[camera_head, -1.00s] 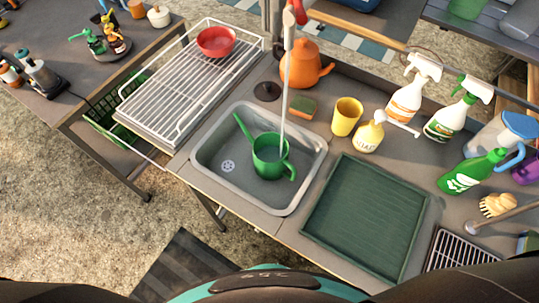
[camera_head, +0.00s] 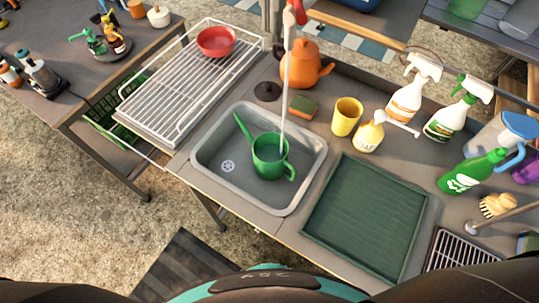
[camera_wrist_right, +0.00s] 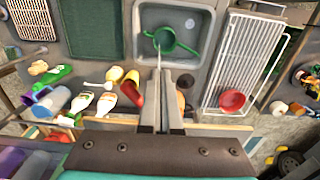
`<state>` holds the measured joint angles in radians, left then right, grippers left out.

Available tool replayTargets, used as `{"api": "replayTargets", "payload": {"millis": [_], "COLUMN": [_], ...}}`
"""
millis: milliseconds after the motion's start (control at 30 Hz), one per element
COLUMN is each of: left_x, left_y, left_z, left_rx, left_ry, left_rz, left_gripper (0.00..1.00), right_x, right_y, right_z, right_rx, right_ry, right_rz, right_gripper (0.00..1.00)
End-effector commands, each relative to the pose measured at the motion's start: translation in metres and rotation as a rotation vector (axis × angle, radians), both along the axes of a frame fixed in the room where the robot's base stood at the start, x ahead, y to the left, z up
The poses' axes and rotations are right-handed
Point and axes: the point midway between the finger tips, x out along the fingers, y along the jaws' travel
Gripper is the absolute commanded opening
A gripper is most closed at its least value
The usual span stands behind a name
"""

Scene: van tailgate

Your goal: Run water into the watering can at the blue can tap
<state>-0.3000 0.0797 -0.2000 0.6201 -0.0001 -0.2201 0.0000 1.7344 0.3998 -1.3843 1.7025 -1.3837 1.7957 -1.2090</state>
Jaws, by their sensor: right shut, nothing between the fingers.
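The green watering can (camera_head: 268,158) stands in the grey sink (camera_head: 215,190), its long spout pointing to the upper left. It also shows in the right wrist view (camera_wrist_right: 177,42). A tap (camera_head: 289,35) with a red part at its top rises behind the sink; I see no blue on it. A thin pale column, which looks like running water, comes down from it to the can's opening. My right gripper (camera_wrist_right: 163,73) is shut and empty in the right wrist view, its fingers pointing toward the sink. My left gripper is not in view.
An orange kettle (camera_head: 302,66), a sponge (camera_head: 303,106), a yellow cup (camera_head: 347,117) and a soap bottle (camera_head: 368,136) stand behind the sink. A white rack (camera_head: 175,90) with a red bowl (camera_head: 216,41) is left. A green tray (camera_head: 365,215) lies right, near several spray bottles.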

Motion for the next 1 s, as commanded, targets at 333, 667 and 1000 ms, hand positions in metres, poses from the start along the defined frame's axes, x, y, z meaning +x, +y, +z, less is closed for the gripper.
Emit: {"api": "replayTargets", "payload": {"millis": [333,667,1000], "left_x": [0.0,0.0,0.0], "left_y": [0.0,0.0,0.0], "left_z": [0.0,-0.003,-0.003], "left_rx": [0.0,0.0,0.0], "left_ry": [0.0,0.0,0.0], "left_rz": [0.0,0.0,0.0], "left_gripper": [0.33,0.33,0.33], "right_x": [0.002,0.014,0.028], "right_y": [-0.004,-0.031,-0.059], "right_z": [0.0,0.0,0.0], "right_rx": [0.0,0.001,0.001], "right_ry": [0.0,0.001,-0.001], "right_rz": [-0.003,-0.003,-0.005], "right_gripper": [0.0,0.0,0.0]}}
